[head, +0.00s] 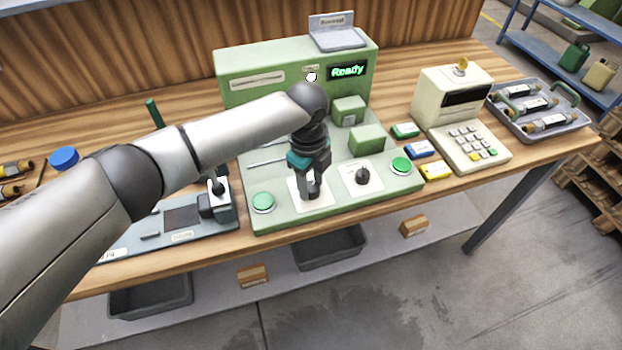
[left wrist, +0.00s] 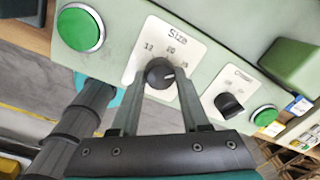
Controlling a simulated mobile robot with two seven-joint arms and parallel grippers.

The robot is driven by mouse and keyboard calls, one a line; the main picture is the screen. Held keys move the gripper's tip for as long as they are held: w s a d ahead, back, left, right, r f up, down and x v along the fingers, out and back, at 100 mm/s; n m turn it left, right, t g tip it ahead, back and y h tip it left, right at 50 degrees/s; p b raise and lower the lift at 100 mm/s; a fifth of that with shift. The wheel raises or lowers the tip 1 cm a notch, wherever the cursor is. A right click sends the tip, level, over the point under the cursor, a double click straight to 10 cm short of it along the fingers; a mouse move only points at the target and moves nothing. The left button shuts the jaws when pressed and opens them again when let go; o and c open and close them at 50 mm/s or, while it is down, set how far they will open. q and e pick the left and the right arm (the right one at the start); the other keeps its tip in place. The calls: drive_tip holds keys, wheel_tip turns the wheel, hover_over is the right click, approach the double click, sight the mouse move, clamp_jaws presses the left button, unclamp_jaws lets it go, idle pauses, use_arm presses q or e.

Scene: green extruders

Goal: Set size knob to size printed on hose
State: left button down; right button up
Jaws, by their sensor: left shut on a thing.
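The black size knob (left wrist: 160,73) is on a white plate labelled "Size" (left wrist: 178,37) in the left wrist view. Numbers are printed around it; 20 is at its top. Its pale pointer mark faces right, roughly towards the rightmost number. My left gripper (head: 312,194) is shut on the knob, one finger on each side; the left wrist view shows its fingertips (left wrist: 161,78). In the head view the gripper mostly hides the knob. Hose-like dark pieces with white labels (head: 533,105) lie in a tray at right; their print is too small to read. My right gripper is not seen.
The green machine (head: 240,85) shows "Ready" on its display (head: 347,71). A second black knob (head: 362,176) and two green buttons (head: 263,202) (head: 401,165) sit beside the size knob. A keypad device (head: 470,142) stands right; a blue-grey fixture (head: 150,235) lies left.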

use_arm(q)
drive_tip(key=n+p, duration=0.4)
drive_tip(key=shift+r, duration=0.25)
drive_tip(key=n+p, duration=0.3)
drive_tip(key=n, duration=0.1)
drive_tip(key=shift+d+f, duration=0.1)
drive_tip(key=n+p, duration=0.1)
drive_tip(key=n, duration=0.2)
drive_tip(key=shift+y+p, duration=0.3)
drive_tip(key=n+p, duration=0.1)
drive_tip(key=n, duration=0.6)
drive_tip(key=shift+f+n+p, duration=0.1)
drive_tip(key=shift+n+p, duration=0.3)
drive_tip(key=shift+w+n, duration=0.1)
drive_tip(key=shift+n, duration=0.2)
drive_tip(key=shift+c, duration=2)
unclamp_jaws()
